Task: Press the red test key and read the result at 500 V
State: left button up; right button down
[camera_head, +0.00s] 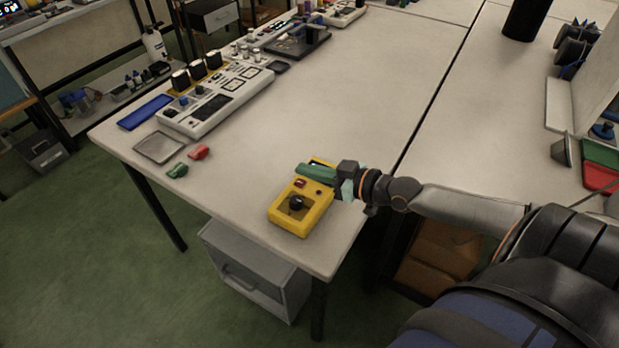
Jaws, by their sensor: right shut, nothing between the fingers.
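A yellow tester (287,223) lies on the table near its front right corner. A black dial (296,203) sits on its face, and a small red key (299,183) is above the dial. My right gripper (303,171) reaches in from the right with its green fingers shut and empty. The fingertips are over the upper left part of the tester, close to the red key; I cannot tell whether they touch it. The fingers and wrist hide part of the tester's upper end, and no reading is legible. My left gripper is out of view.
A red clip (199,152) and a green clip (177,170) lie left of the tester, near a square metal tray (159,147). A white instrument panel (208,117) stands farther back. The table's middle (340,95) is clear. Its front edge is close to the tester.

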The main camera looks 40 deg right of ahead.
aim_at(310, 188)
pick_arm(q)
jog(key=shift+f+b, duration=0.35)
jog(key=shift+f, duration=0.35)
pick_arm(e)
jog(key=shift+f, duration=1.55)
